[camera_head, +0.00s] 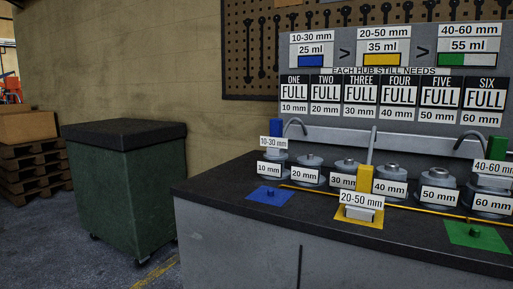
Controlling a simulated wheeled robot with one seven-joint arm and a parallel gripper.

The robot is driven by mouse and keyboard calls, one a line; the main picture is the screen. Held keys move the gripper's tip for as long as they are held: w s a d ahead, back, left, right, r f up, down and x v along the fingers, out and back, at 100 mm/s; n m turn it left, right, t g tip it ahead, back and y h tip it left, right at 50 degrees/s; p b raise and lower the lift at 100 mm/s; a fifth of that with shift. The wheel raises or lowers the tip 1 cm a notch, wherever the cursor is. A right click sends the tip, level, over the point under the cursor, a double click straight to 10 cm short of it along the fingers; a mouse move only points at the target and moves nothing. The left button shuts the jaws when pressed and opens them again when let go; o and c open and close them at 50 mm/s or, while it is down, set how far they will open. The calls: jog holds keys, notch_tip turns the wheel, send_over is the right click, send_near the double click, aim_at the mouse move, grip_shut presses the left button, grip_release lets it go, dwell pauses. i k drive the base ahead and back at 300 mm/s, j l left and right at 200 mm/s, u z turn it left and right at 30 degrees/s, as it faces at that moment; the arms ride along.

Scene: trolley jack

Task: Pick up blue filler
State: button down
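The blue filler (276,127) shows as an upright blue block with a "10-30 mm" label and a curved grey spout to its right. It appears on or just behind the grey hub labelled "10 mm" (271,169); the label hides its lower part, so I cannot tell which. A blue square pad (256,198) with a small peg lies bare in front of that hub. My gripper is not in view.
A yellow filler (366,177) stands at the yellow pad (345,218). A green filler (497,147) appears at the 60 mm hub, behind a bare green pad (462,236). Several hubs line the dark bench (225,190). The sign (384,92) reads FULL throughout. A green bin (125,185) stands left.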

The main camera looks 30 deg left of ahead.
aim_at(277, 145)
jog(key=u, duration=1.1)
jog(key=i+j+z, duration=0.25)
jog(key=j+z, duration=0.3)
jog(key=j, duration=0.15)
jog(key=j+z, duration=0.25)
jog(key=j, duration=0.15)
